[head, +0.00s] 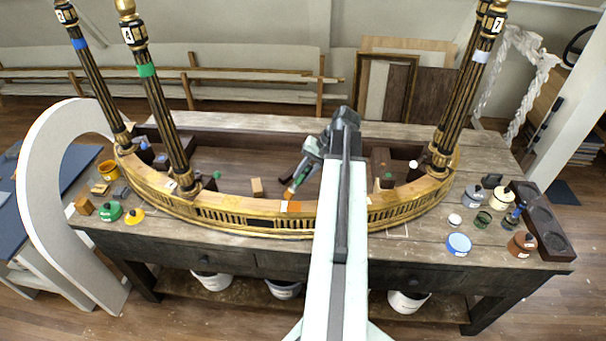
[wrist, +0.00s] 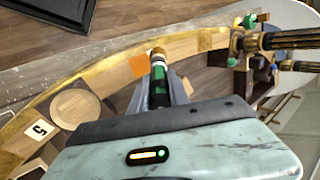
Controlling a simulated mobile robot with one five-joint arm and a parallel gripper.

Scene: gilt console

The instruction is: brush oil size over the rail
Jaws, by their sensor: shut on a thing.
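The rail (head: 240,212) is a long curved gilt band with a pierced front, bowing along the near side of the console on the bench. It also shows as a pale gold curve in the wrist view (wrist: 190,46). An orange patch (head: 290,206) lies on its top; the wrist view shows it too (wrist: 138,66). My gripper (head: 299,176) is shut on a brush (wrist: 158,78) with a green band. The brush slants down to the rail, its tip beside the orange patch. I cannot tell if the tip touches. My arm hides part of the rail right of centre.
Black-and-gilt columns (head: 160,110) rise at both ends. Jars, tins and a dark tray (head: 541,220) stand at the bench's right; small pots, including a green one (head: 109,212), stand at the left. A wooden block (head: 257,187) sits behind the rail. White buckets (head: 211,281) stand below.

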